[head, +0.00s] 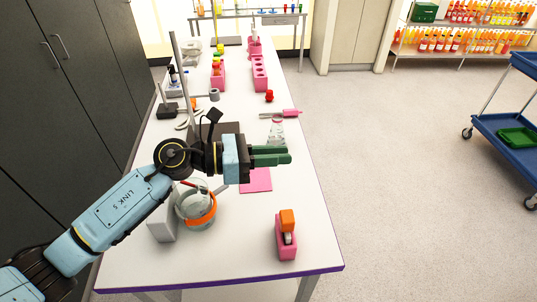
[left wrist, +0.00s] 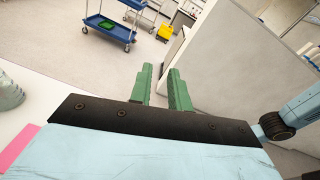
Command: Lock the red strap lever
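My left gripper (head: 290,155) reaches in from the left above the white table. Its two green fingers are parallel with a gap between them and nothing in it; they also show in the left wrist view (left wrist: 160,75). I cannot make out a red strap lever for certain. A thin red piece (head: 195,184) shows at the top of a round glass flask with an orange ring (head: 201,222), below my left wrist. A small red object (head: 269,97) stands farther back on the table. The left fingers are apart from both. My right gripper is not in view.
A pink holder (head: 286,250) with an orange-topped item stands at the near right of the white table (head: 240,270). A conical glass flask (head: 276,132) stands just beyond my fingers, and a pink sheet (head: 256,182) lies below them. A blue cart (head: 510,135) stands on the floor at right.

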